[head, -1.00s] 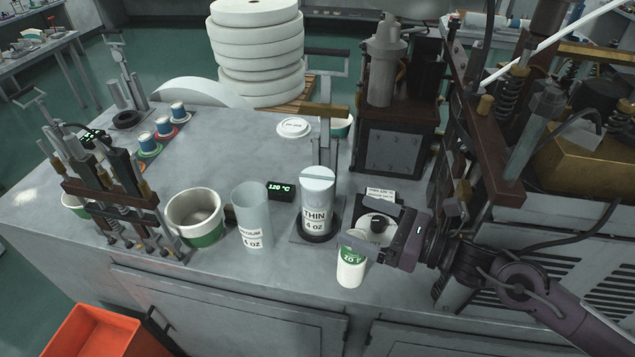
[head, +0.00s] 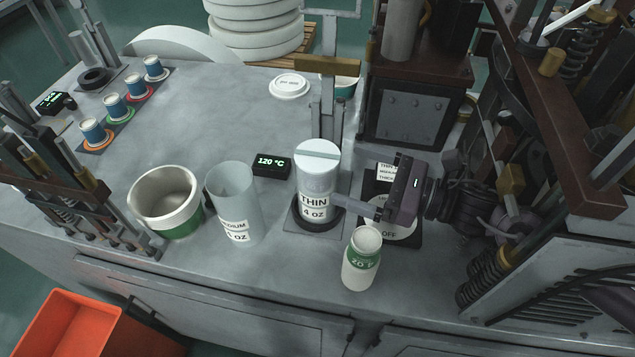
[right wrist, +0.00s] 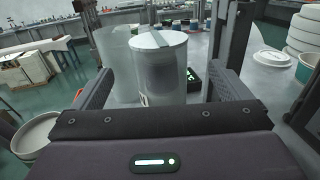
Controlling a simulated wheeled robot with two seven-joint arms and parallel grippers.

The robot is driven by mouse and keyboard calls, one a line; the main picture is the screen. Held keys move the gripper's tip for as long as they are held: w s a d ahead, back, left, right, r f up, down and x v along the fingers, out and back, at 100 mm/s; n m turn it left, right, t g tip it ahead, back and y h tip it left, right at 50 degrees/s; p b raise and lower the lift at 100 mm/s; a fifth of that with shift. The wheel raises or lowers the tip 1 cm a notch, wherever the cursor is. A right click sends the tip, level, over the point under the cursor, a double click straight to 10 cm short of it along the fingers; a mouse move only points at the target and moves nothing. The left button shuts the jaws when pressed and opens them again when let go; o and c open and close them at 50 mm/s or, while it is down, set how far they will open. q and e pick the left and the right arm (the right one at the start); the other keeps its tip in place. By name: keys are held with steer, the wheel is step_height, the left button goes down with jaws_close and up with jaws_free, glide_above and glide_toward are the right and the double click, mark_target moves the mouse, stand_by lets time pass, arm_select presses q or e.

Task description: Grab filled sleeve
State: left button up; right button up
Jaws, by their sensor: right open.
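The filled sleeve (head: 315,180) is a pale upright cylinder labelled THIN 4 oz, standing on a round black base (head: 297,221). It has a light top with a bar across it. My right gripper (head: 350,192) is open beside it on the right, with one finger reaching toward the sleeve's lower front right side. In the right wrist view the sleeve (right wrist: 160,65) stands ahead, between the lines of the two spread fingers (right wrist: 163,92), with nothing gripped. Whether a finger touches it I cannot tell. My left gripper is out of view.
A clear sleeve labelled MEDIUM (head: 232,200) and a white-green pot (head: 165,205) stand to the left. A white bottle with a green label (head: 361,265) stands in front of my gripper. A 120 °C display (head: 272,165) sits behind. The machine (head: 540,230) crowds the right.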

mark_target(339, 169)
steer(key=shift+a+r, duration=0.25)
steer(key=shift+a, duration=0.1)
steer(key=shift+p+x, duration=0.7)
steer(key=shift+x, duration=0.5)
steer(key=p+x, duration=0.2)
steer(key=x, duration=0.2)
steer(key=shift+w, duration=0.1)
steer(key=shift+w+a+f, duration=0.15)
steer(key=shift+a+f, duration=0.1)
steer(key=shift+a, duration=0.1)
steer(key=shift+c, duration=0.4)
steer(key=shift+d, duration=0.1)
steer(key=shift+c, duration=1.1)
steer(key=c, duration=1.2)
